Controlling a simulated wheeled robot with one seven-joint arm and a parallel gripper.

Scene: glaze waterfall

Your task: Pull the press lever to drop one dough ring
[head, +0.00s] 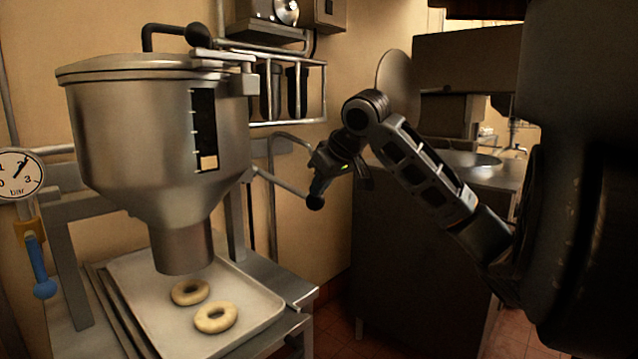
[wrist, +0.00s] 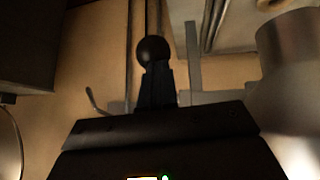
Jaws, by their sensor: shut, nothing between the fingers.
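The steel dough press (head: 160,130) stands at left with its nozzle over a tray (head: 133,290). A thin press lever (head: 280,184) reaches out from its right side, sloping down to a black ball knob (head: 315,202). Two pale dough rings, one farther back (head: 176,297) and one nearer (head: 200,323), lie on the tray. My gripper (head: 318,188) is shut and empty, its fingertips pointing down right at the knob. In the wrist view the knob (wrist: 153,50) appears just beyond the closed fingers (wrist: 155,85). I cannot tell whether they touch.
A pressure gauge (head: 18,174) and a blue-handled valve (head: 40,270) are at the far left. A wall rail (head: 290,122) runs behind the press. A dark cabinet (head: 420,270) with a steel top stands behind my arm. Red tiled floor shows between the press stand and the cabinet.

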